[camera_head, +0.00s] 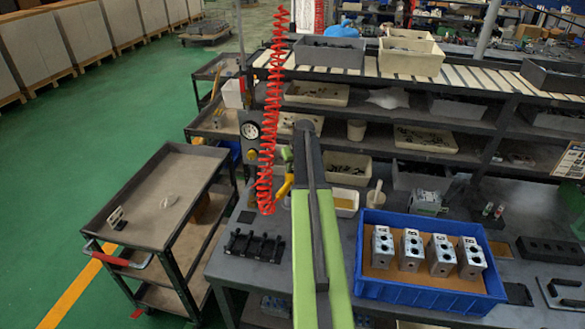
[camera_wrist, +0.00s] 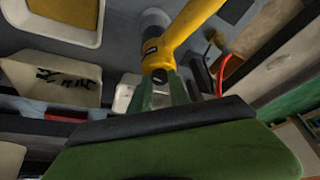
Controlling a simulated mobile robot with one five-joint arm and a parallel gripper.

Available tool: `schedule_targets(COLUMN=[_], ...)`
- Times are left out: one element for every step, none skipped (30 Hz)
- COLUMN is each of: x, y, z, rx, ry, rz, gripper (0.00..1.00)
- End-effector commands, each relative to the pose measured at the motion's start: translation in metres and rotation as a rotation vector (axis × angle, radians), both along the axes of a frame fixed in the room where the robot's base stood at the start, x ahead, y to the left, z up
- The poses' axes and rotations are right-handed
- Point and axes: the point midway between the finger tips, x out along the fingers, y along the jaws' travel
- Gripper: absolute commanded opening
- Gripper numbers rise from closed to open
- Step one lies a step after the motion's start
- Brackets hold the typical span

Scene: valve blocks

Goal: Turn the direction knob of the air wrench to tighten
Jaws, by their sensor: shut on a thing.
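The yellow air wrench (camera_head: 286,186) shows just left of my arm in the head view, by the lower end of a red coiled hose. In the wrist view the air wrench (camera_wrist: 186,32) runs down from the top to a dark end between my fingers. My gripper (camera_wrist: 165,88) has its green fingertips shut on this end, where the direction knob sits. The knob itself is mostly hidden by the fingers, so its setting cannot be read. In the head view my arm hides the fingertips.
A blue crate (camera_head: 425,297) with several metal valve blocks stands on the bench at right. A black rack (camera_head: 256,246) lies at the bench's left. The red coiled hose (camera_head: 268,130) hangs beside my arm. A dark cart (camera_head: 150,205) stands at left, with green floor beyond.

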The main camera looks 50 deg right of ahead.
Motion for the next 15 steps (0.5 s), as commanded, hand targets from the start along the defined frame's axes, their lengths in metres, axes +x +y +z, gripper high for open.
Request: schedule_targets(x=[-0.0004, -0.0003, -0.0001, 0.0000, 0.0000, 0.0002, 0.0004, 0.0004, 0.0007, 0.0007, 0.0009, 0.0014, 0.0018, 0.0021, 0.0024], y=[0.0005, 0.0008, 0.0012, 0.0016, 0.0017, 0.0022, 0.0023, 0.0023, 0.0025, 0.0025, 0.0029, 0.0032, 0.0036, 0.0038, 0.0038], z=[-0.0001, -0.0001, -0.0001, -0.0001, -0.0002, -0.0001, -0.0002, -0.0002, -0.0001, -0.0001, -0.0001, -0.0001, -0.0001, -0.0001, -0.0001], rx=[-0.002, -0.001, 0.000, -0.001, -0.001, -0.001, 0.000, -0.001, -0.001, -0.002, -0.001, -0.001, -0.001, -0.001, -0.002], ry=[0.002, 0.002, 0.001, 0.001, 0.002, 0.001, 0.001, 0.002, 0.001, 0.001, 0.001, 0.001, 0.001, 0.001, 0.001], rz=[-0.016, -0.030, -0.050, -0.068, -0.087, -0.115, -0.139, -0.163, -0.198, -0.225, -0.253, -0.290, -0.318, -0.347, -0.384], gripper=[0.00, 0.00, 0.00, 0.00, 0.00, 0.00, 0.00, 0.00, 0.00, 0.00, 0.00, 0.00, 0.00, 0.00, 0.00])
